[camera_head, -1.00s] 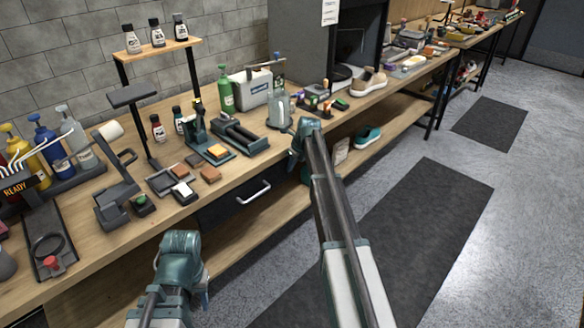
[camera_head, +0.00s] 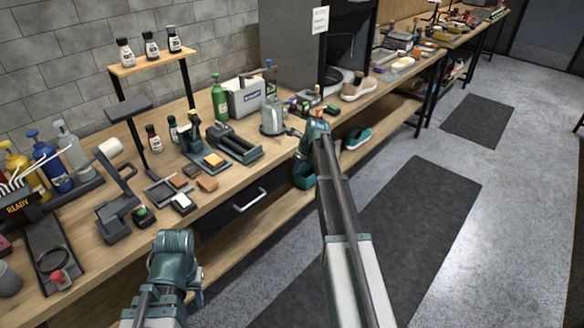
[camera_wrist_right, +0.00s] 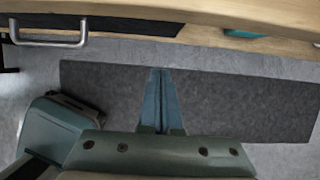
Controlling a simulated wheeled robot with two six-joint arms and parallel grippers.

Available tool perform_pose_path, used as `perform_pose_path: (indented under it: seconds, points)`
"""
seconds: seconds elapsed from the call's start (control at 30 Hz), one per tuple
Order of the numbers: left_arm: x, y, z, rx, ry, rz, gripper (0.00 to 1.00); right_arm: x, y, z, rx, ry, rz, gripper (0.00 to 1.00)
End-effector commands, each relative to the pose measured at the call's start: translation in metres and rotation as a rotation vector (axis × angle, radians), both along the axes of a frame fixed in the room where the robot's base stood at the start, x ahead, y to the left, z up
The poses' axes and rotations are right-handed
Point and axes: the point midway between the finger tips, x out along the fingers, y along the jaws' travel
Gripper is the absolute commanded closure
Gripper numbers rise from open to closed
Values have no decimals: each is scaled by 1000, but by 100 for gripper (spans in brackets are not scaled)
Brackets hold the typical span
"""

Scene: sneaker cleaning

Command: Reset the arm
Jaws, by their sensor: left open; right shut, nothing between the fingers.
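My left arm comes in at the bottom left of the head view, and its gripper (camera_head: 194,296) hangs in front of the bench's front edge. Its fingers are mostly hidden behind the wrist. My right arm reaches up the middle of the head view, and its gripper (camera_head: 304,172) is at the bench's front edge, right of the drawer handle. In the right wrist view the right gripper (camera_wrist_right: 160,72) has its two fingers together with nothing between them, above the dark floor mat (camera_wrist_right: 225,100).
The wooden bench (camera_head: 75,232) carries bottles, brushes and trays. A drawer handle (camera_head: 250,201) sticks out of its front. A tan sneaker (camera_head: 358,87) stands on top and a teal shoe (camera_head: 356,138) on the lower shelf. Floor right of the bench is open.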

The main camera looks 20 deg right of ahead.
Motion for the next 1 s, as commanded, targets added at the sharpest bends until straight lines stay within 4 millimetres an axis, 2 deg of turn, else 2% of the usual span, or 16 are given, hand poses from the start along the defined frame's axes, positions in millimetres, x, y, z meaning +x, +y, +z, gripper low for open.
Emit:
perform_pose_path:
  seconds: [0.03, 0.23, 0.7, 0.77, 0.87, 1.0]
  points:
    - [0, 0, 17, 0, 0, 0, 55, -4, -1, 17, 0, 0, -1, 100]
    - [0, 0, 39, 0, 0, 1, 55, -13, -5, 39, -1, 1, 1, 100]
    - [0, 0, 43, 0, 0, 1, 55, -18, -2, 43, -6, 2, 17, 100]
    - [0, 0, 44, 0, 0, 1, 55, -22, 9, 43, -22, 4, 70, 100]
    - [0, 0, 48, 0, 0, 1, 55, -39, 50, 45, -85, 9, 267, 100]
    - [0, 0, 56, 0, 0, 1, 55, -80, 128, 48, -215, 16, 719, 100]
